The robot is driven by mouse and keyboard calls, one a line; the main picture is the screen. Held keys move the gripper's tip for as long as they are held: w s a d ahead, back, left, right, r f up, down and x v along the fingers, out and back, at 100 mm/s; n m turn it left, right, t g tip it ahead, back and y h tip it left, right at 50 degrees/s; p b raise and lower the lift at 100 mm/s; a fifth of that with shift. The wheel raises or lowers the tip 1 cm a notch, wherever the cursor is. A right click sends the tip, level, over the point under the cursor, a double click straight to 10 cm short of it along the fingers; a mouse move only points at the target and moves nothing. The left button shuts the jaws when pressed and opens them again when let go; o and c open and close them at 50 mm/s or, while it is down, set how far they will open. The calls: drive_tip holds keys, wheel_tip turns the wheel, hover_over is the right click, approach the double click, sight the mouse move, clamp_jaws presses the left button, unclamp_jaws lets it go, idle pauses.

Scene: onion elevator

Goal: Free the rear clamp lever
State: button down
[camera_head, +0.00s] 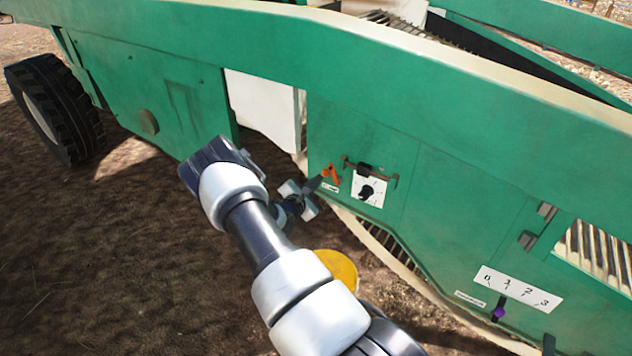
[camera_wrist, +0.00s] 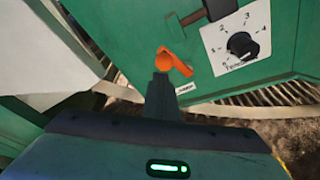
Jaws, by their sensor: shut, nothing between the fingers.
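A small orange lever (camera_head: 331,175) sits on the green side panel of the machine, just above a small white label that is too small to read. In the wrist view the orange lever (camera_wrist: 178,62) shows a rounded left end and an arm slanting down to the right. My gripper (camera_head: 317,183) is shut and empty, with its tips just left of the lever. In the wrist view my gripper (camera_wrist: 160,82) points at the lever's rounded end and covers a little of the area below it. I cannot tell whether they touch.
A white dial plate with a black knob (camera_head: 367,191) is right of the lever, under a dark bar handle (camera_head: 369,169). A numbered scale plate (camera_head: 518,287) with a purple-knobbed lever (camera_head: 498,312) is lower right. A yellow round object (camera_head: 338,266) lies below my arm. Bare soil lies left.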

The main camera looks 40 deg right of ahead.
idle(0.3)
drive_tip(key=s+a, duration=0.3)
drive_tip(key=a, duration=0.8)
drive_tip(key=shift+s+f, duration=0.35)
